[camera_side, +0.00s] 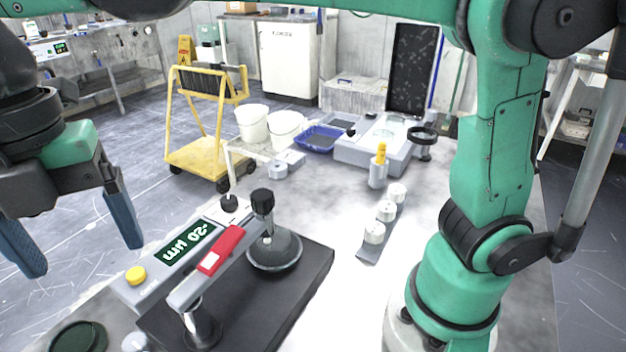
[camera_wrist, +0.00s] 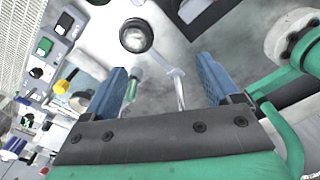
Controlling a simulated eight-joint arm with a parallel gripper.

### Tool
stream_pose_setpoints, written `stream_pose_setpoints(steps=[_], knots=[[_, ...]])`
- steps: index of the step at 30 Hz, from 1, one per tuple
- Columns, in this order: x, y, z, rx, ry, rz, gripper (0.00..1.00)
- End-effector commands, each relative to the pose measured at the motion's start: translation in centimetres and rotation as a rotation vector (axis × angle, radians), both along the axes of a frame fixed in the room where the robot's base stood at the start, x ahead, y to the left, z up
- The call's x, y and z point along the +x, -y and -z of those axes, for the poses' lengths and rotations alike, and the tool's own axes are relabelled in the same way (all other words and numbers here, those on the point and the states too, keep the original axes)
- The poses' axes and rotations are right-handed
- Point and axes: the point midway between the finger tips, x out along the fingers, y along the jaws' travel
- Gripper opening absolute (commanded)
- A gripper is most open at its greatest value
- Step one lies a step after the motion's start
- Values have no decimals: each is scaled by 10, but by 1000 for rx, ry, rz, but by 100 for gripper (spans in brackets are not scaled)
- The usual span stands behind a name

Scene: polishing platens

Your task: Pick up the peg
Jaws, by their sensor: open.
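No part in view is clearly marked as the peg. My gripper (camera_side: 84,255) is at the far left of the side view, well apart from that piece. Its two blue fingers are spread, with nothing between them. In the wrist view my gripper (camera_wrist: 162,65) shows the same open fingers. I cannot make out the yellow-orange piece for certain in the wrist view.
A gauge with a "-20 µm" display (camera_side: 187,243) and a dark plate (camera_side: 315,268) with a red-labelled arm (camera_side: 220,250) occupy the front. White knobs (camera_side: 386,211) stand in a row near the holder. A blue tray (camera_side: 320,138) and grey machine (camera_side: 367,155) lie behind.

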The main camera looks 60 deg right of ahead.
Motion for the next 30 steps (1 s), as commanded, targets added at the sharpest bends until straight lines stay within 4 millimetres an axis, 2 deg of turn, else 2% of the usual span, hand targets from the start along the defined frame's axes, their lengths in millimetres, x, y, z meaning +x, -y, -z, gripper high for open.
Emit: stream_pose_setpoints(steps=[3,7,9,11,12,15,19,21,24,27,30], knots=[[20,59,10,12,-11,202,83],[26,145,28,33,-23,503,83],[18,188,40,46,-28,667,83],[7,222,50,58,-31,806,83],[-4,242,58,68,-33,898,83],[-36,287,77,91,-33,1132,83],[-82,323,103,121,-30,1412,83],[-104,333,115,135,-27,1535,83],[-126,339,128,152,-22,1664,83],[-138,342,136,161,-18,1737,83],[-142,342,140,164,-17,1763,83]])
